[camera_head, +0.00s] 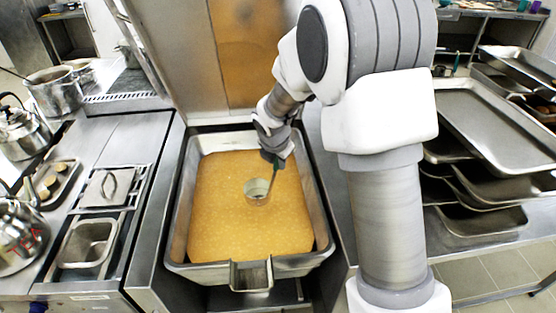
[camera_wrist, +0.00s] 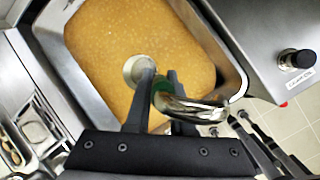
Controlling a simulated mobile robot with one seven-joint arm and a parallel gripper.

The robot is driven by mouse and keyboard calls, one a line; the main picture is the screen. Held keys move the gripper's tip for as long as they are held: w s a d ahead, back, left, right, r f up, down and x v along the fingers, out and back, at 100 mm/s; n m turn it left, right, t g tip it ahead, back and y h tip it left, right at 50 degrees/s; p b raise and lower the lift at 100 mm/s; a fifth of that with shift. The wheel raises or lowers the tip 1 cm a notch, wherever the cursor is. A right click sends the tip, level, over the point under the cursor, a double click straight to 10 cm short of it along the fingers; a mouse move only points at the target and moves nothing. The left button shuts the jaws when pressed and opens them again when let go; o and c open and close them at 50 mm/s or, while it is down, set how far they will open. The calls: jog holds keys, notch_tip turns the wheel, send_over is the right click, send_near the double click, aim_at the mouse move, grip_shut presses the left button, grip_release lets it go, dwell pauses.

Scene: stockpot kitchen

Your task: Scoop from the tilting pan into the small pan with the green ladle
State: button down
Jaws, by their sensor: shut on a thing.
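The tilting pan (camera_head: 176,215) is a large rectangular steel vessel in the middle of the head view, filled with orange-yellow liquid (camera_head: 225,220). Its rim also shows in the wrist view (camera_wrist: 75,75). My gripper (camera_head: 272,157) is over the pan, shut on the green handle (camera_wrist: 162,86) of the ladle. The ladle's round bowl (camera_head: 257,188) hangs below, over the liquid; it also shows in the wrist view (camera_wrist: 137,67). I cannot tell whether the bowl touches the liquid or how full it is. A small rectangular steel pan (camera_head: 88,243) sits in the counter at the left.
A lidded insert (camera_head: 108,187) lies behind the small pan. Kettles (camera_head: 18,235) and a pot (camera_head: 55,92) stand at the far left. The pan's raised lid (camera_head: 190,55) stands behind it. Stacked trays (camera_head: 490,120) fill the right side.

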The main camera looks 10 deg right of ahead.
jog(key=shift+r, duration=0.1)
notch_tip(320, 180, down, 18)
jog(key=b, duration=1.4)
jog(key=shift+w+r, duration=0.1)
jog(key=shift+r, duration=0.05)
dwell(1.2)
jog(key=shift+r, duration=8.8)
